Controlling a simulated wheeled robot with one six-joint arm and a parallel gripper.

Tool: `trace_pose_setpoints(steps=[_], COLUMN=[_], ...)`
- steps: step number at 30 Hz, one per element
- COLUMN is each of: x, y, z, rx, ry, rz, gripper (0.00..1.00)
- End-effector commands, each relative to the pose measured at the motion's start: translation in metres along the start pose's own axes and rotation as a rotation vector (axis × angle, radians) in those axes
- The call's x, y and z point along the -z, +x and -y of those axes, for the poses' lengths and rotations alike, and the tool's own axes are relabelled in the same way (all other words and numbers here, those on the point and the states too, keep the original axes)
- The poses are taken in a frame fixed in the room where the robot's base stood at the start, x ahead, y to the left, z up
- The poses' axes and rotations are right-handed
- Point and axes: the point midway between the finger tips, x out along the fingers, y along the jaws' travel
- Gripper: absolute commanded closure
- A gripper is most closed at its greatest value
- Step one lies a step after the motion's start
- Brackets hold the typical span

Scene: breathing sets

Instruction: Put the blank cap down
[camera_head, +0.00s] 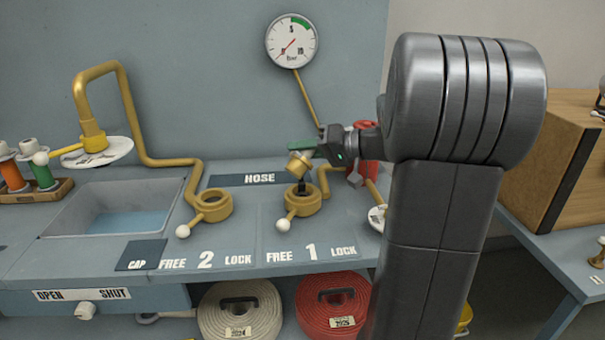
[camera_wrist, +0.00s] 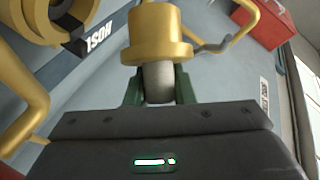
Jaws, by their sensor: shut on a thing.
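The brass blank cap (camera_head: 299,166) is in my gripper (camera_head: 310,150), tilted, above the brass ring of outlet 1 (camera_head: 300,206). In the wrist view the cap (camera_wrist: 160,38) shows its flange, and a grey stub sits between the green fingers of my gripper (camera_wrist: 160,90). A dark piece shows between the cap and the ring; I cannot tell whether they touch. A dark square marked CAP (camera_head: 138,256) lies bare on the bench at the front left.
Outlet 2 (camera_head: 214,207) stands left of outlet 1, its lever with a white ball in front. A sink (camera_head: 110,190) is behind the CAP square. A dark HOSE strip (camera_head: 240,181) lies behind the outlets. Coiled hoses (camera_head: 240,312) are below the bench.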

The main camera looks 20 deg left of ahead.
Motion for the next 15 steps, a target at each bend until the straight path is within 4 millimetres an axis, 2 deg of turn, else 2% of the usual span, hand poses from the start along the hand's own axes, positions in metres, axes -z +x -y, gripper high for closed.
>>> trace_pose_setpoints(steps=[7, 15], x=[-0.023, -0.026], y=[0.009, 0.011], z=[-0.032, -0.036], rx=[0.000, 0.000], ry=[0.002, -0.001], rz=[-0.001, 0.000], gripper=[1.00, 1.00])
